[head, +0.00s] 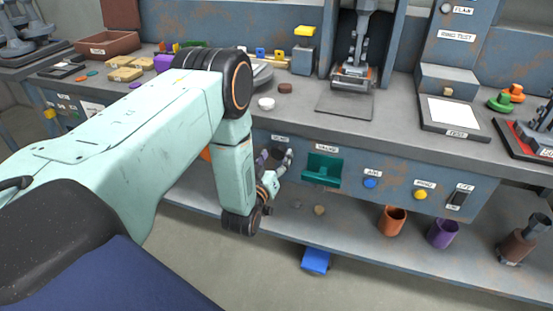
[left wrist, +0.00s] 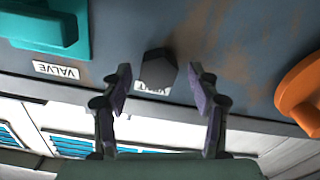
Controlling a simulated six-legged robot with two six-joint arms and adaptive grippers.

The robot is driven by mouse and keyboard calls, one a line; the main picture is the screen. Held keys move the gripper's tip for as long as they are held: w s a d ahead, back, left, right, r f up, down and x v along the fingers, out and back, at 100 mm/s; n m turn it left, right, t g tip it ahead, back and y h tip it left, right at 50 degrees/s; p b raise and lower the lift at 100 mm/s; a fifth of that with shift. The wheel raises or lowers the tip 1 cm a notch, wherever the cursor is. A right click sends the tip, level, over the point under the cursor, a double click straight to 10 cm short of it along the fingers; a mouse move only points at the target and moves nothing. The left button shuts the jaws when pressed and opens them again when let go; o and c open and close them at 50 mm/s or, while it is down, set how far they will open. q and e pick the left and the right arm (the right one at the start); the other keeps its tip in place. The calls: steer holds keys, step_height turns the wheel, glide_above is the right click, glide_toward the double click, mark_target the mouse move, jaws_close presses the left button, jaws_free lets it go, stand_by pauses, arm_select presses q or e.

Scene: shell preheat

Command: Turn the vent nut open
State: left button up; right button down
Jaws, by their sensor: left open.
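The vent nut (left wrist: 158,70) is a dark grey six-sided nut on the blue-grey bench front. In the left wrist view it covers part of its white label (left wrist: 152,90). My left gripper (left wrist: 160,80) is open, with one finger on each side of the nut and a visible gap to both. I cannot tell how deep the fingers reach along it. In the head view my left gripper (head: 284,160) is at the bench front, just left of the teal valve; the nut is hard to make out there.
The teal valve (head: 322,169) sits close beside the nut and also shows in the left wrist view (left wrist: 45,22). An orange round part (left wrist: 302,92) is on the nut's other side. Below is a shelf with an orange cup (head: 392,220) and a purple cup (head: 442,233).

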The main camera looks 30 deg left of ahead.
arm_select(q)
steer(key=shift+w, duration=0.4)
steer(key=c, duration=1.2)
